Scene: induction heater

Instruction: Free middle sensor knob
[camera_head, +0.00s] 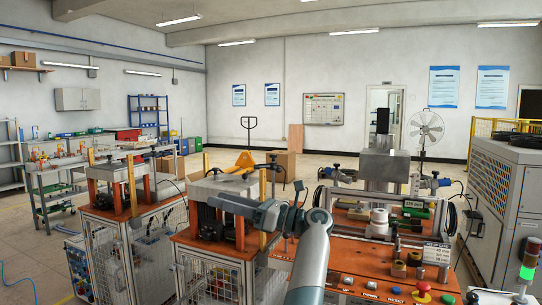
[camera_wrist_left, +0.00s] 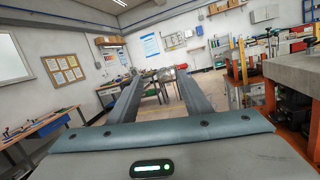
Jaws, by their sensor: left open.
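My left gripper (camera_head: 222,200) reaches leftward from my grey arm in the middle of the head view, in front of the middle machine stand. In the left wrist view, its two long grey fingers (camera_wrist_left: 160,82) are spread apart with nothing between them. The heater bench (camera_head: 342,268) with its orange top stands to the right of my left arm. I cannot make out which small part is the middle sensor knob. My right gripper is not seen.
Two caged stands with orange posts, one at left (camera_head: 108,213) and one in the middle (camera_head: 205,246), stand close to my left arm. A red button (camera_head: 423,287) is on the bench front. A large grey cabinet (camera_head: 502,200) closes off the right. Open floor lies at far left.

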